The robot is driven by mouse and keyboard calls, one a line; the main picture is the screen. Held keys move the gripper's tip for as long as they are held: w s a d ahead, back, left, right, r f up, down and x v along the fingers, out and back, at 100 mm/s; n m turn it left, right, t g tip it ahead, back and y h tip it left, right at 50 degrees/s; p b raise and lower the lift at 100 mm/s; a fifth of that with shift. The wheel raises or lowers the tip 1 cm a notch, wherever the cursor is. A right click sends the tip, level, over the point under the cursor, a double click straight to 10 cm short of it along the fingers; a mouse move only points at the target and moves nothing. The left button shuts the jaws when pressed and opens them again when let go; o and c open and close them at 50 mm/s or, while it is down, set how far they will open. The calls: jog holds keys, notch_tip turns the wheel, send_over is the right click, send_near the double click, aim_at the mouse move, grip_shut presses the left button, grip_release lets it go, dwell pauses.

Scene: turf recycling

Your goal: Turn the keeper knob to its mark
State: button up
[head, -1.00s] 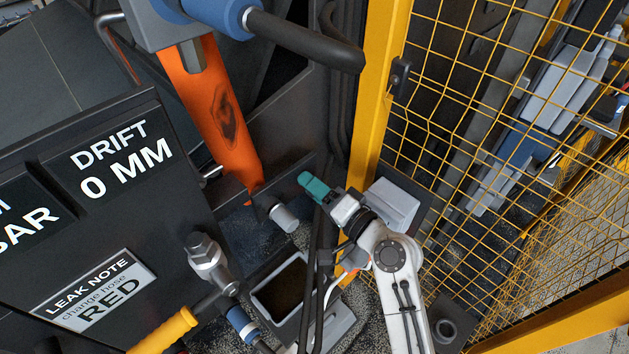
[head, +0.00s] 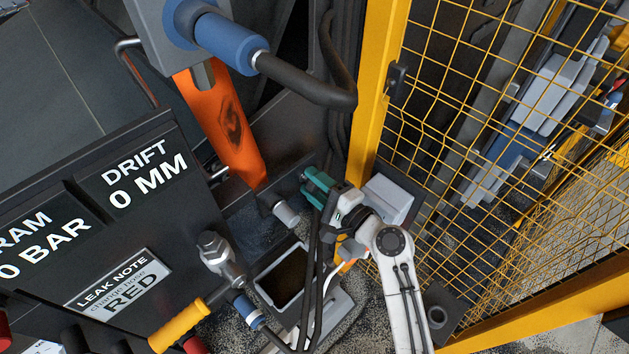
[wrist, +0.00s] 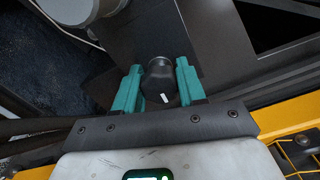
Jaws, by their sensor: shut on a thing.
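The keeper knob (wrist: 159,82) is a dark round knob with a short white line on its face, in the middle of the wrist view. The teal fingers of my gripper (wrist: 157,84) stand on either side of it, shut on it. The white line points down and slightly right in that view. In the head view my gripper (head: 315,188) is at the dark panel beside the yellow post, and the knob cannot be made out there. I cannot make out a separate target mark around the knob.
The yellow post (head: 377,100) and mesh fence (head: 480,90) stand close to the right of my arm. Black hoses (head: 318,255) run just below my gripper. An orange bar (head: 222,125), a grey-rimmed opening (head: 282,275) and a yellow handle (head: 180,325) lie to the left.

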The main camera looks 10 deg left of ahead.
jog(key=shift+a+f, duration=0.1)
dwell(0.3)
jog(key=o, duration=1)
jog(key=shift+o, duration=0.2)
jog(key=b+v, duration=0.1)
jog(key=v, duration=1)
